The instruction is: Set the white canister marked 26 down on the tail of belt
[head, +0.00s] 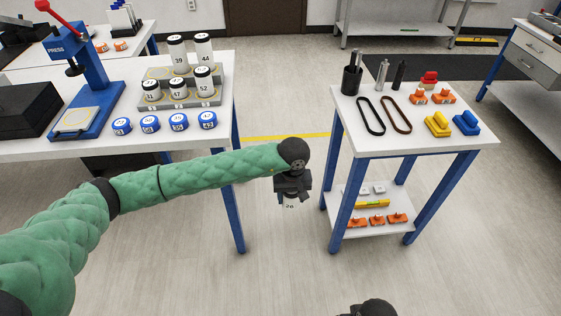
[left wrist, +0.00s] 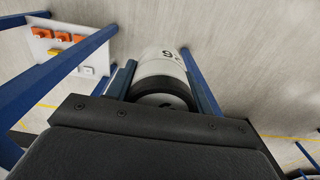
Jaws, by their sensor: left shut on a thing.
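The white canister marked 26 (head: 290,206) is in my left gripper (head: 291,193), held in the air over the floor between the two tables. In the left wrist view the canister (left wrist: 162,66) sits between the two fingers (left wrist: 162,85); its black band faces the palm and the end of its number shows. The left gripper is shut on it. No conveyor belt or belt tail can be made out in either view. A dark part of my right arm shows at the bottom edge of the head view, but its gripper does not show.
The right table (head: 420,138) bears two loop belts (head: 371,115), a black cup (head: 351,80) and coloured parts. Clear floor lies between the tables.

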